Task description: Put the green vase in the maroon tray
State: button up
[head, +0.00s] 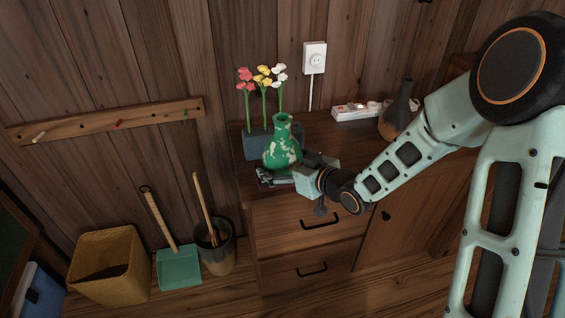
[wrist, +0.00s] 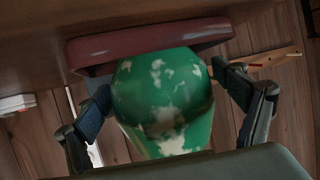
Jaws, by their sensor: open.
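The green vase (head: 283,153) with pale patches appears upright at the left end of the cabinet top in the head view. Its body (wrist: 163,100) fills the middle of the wrist view. My gripper (head: 290,172) is open at the vase's lower body. In the wrist view its two fingers (wrist: 165,100) stand on either side of the vase, with a visible gap at the left. The maroon tray (wrist: 105,46) shows behind the vase in the wrist view and is partly covered by it. I cannot tell whether the vase's base rests inside the tray.
A grey planter (head: 256,146) with flowers stands close behind the vase. A dark bottle-shaped vase (head: 397,112) and a white power strip (head: 352,112) are farther right. The cabinet top between is mostly clear. A basket (head: 110,268), dustpan (head: 179,268) and bucket (head: 218,252) stand on the floor.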

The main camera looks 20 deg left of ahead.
jog(key=shift+r+p, duration=0.3)
jog(key=p+v, duration=0.2)
jog(key=v, duration=1)
jog(key=shift+p, duration=0.4)
jog(key=shift+f, duration=0.1)
